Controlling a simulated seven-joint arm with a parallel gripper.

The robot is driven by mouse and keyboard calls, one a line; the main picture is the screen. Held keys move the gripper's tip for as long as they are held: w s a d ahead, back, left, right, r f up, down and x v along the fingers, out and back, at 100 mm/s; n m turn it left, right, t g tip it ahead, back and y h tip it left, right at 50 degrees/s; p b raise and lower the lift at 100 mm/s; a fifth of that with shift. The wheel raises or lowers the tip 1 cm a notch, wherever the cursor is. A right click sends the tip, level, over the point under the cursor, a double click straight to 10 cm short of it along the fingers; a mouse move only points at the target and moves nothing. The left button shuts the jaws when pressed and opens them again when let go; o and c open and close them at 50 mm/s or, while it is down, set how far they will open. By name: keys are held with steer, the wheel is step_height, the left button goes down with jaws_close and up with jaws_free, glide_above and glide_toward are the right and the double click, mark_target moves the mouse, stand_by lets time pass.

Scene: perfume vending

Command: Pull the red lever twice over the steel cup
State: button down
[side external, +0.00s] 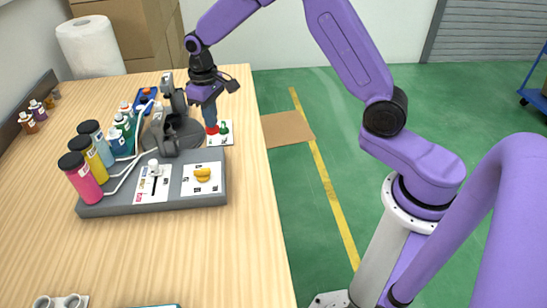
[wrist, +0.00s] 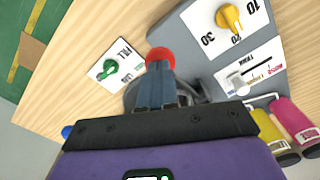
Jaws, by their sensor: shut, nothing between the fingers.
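The red lever's round knob (side external: 212,130) is at the right side of the grey machine, near the table's right edge. In the wrist view, the red knob (wrist: 160,56) shows just beyond my fingertips. My gripper (side external: 211,122) points down at the knob with its fingers shut together and nothing between them. In the wrist view, my gripper's fingertips (wrist: 157,70) overlap the knob's lower edge; I cannot tell whether they touch it. The lever's shaft is hidden behind the fingers. I cannot make out a steel cup in either view.
A green knob (side external: 224,127) sits close beside the red one. A grey panel (side external: 120,208) carries a yellow dial (side external: 203,174), a white-topped slider (side external: 153,166) and several bottles, including a pink one (side external: 82,178). The front table is mostly clear.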

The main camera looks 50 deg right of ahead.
steer(key=shift+f, duration=2.3)
steer(key=shift+r, duration=4.6)
step_height(320, 180, up, 4)
steer(key=f, duration=0.1)
glide_above(213, 130)
steer(key=w, duration=0.1)
steer(key=shift+w+d+f, duration=0.1)
steer(key=shift+d+f, duration=0.15)
steer(key=shift+f, duration=1.25)
steer(key=shift+w+d+f, duration=0.1)
steer(key=shift+d+f, duration=0.1)
steer(key=shift+f, duration=1.3)
steer(key=shift+f, duration=0.1)
